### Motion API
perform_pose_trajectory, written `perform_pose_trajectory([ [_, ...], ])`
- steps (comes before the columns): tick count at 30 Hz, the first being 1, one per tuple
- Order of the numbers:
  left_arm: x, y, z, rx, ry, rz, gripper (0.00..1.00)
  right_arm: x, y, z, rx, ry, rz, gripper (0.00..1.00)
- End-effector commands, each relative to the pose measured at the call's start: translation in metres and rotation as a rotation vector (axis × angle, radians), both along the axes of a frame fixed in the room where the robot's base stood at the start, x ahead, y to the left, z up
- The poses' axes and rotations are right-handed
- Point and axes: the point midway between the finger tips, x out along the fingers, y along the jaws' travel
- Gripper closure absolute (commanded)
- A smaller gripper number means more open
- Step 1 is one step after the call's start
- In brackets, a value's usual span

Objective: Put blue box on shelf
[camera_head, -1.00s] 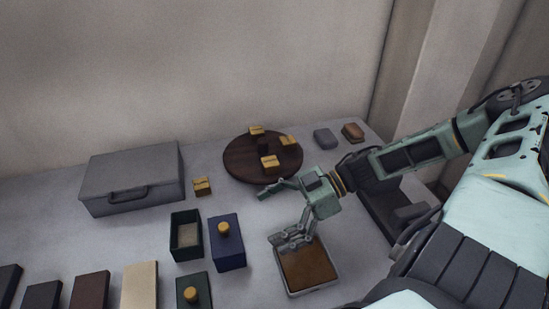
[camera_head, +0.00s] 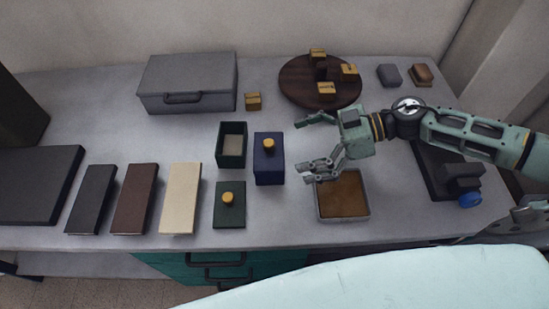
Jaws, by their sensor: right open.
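The blue box (camera_head: 269,168) stands upright on the table, right of the middle of the row of boxes. It is dark blue with a round yellow knob on top. My right gripper (camera_head: 309,146) is open and empty, just to the right of the blue box, with its fingers pointing left towards it. A gap shows between the fingers and the box. My left gripper is not in view. I cannot make out a shelf for certain.
An open green box (camera_head: 232,158) is close left of the blue box, with a green lid (camera_head: 230,190) in front. A brown-filled tray (camera_head: 345,216) lies below my gripper. A round wooden board (camera_head: 293,92) with yellow-topped blocks and a grey case (camera_head: 219,94) stand behind.

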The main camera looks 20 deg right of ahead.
Motion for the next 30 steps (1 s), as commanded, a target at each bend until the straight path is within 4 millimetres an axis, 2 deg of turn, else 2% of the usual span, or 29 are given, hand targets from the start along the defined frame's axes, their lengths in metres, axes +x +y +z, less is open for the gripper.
perform_pose_trajectory([
  [12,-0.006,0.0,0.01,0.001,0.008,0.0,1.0,0.011,0.047,-0.024,0.002,-0.003,0.001,0.0],
  [22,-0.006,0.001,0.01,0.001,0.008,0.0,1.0,0.012,0.052,-0.028,0.0,0.0,-0.001,0.0],
  [30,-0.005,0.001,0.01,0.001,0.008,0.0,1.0,0.012,0.052,-0.028,0.0,0.0,0.0,0.24],
])
